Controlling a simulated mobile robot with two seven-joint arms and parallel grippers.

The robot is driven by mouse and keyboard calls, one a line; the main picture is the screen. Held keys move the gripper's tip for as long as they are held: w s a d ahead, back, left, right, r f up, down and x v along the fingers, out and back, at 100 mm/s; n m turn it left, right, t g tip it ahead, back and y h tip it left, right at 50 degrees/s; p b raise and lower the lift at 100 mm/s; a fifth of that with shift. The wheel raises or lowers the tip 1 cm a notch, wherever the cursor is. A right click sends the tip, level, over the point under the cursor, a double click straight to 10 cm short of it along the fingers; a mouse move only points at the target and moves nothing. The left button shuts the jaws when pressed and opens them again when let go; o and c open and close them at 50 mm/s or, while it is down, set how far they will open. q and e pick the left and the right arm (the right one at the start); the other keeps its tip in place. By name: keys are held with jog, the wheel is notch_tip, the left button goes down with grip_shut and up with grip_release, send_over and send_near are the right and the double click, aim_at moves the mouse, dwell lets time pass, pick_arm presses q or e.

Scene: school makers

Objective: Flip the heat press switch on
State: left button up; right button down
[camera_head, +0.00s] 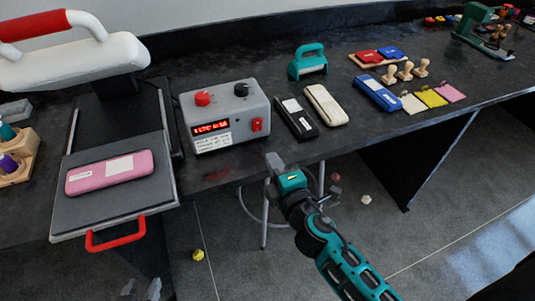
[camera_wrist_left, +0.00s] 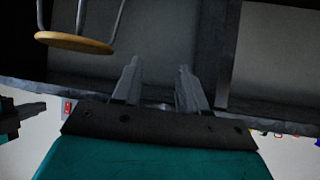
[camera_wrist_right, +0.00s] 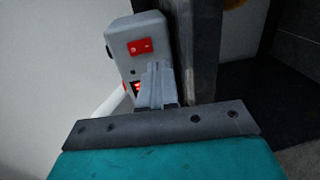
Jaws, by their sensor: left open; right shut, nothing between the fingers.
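The grey control box (camera_head: 217,106) stands on the dark bench, with a red and a black knob on top. Its red switch (camera_head: 257,124) is at the right of the front face, and a red display is lit at the left. My right gripper (camera_head: 273,160) is shut and empty, just in front of and below the switch, apparently apart from it. In the right wrist view the switch (camera_wrist_right: 140,46) lies just beyond the fingertips (camera_wrist_right: 157,66). I cannot tell the switch's position. My left gripper (camera_wrist_left: 157,72) is open and empty; its tips show at the head view's bottom left (camera_head: 141,289).
The heat press (camera_head: 75,60) stands open at left, a pink case (camera_head: 110,172) on its lower plate (camera_head: 100,212); its red handle (camera_head: 116,234) juts out. Black (camera_head: 296,118) and cream (camera_head: 326,104) cases lie right of the box. A stool (camera_wrist_left: 75,42) stands below the bench.

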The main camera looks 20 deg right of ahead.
pick_arm(q)
jog(key=shift+w+d+f+h+b, duration=0.3)
jog(key=shift+w+d+f+b, duration=0.3)
jog(key=shift+b, duration=0.55)
pick_arm(e)
jog(key=s, duration=0.6)
jog(key=shift+d+f, duration=0.15)
jog(key=shift+f, duration=0.25)
pick_arm(q)
jog(key=shift+r, duration=0.1)
jog(key=r+p, duration=0.1)
jog(key=p, duration=0.1)
jog(key=a+r+p, duration=0.1)
jog(key=p, duration=0.1)
jog(key=shift+s+a+r, duration=0.2)
jog(key=shift+s, duration=0.2)
pick_arm(e)
jog(key=s+d+f+m+g+y, duration=0.1)
jog(key=s+f+m+g, duration=0.4)
jog(key=m, duration=1)
notch_tip(320, 180, down, 4)
jog(key=s, duration=0.2)
jog(key=shift+s+d+m+g, duration=0.4)
pick_arm(q)
jog(key=shift+d, duration=0.15)
jog(key=shift+c, duration=0.2)
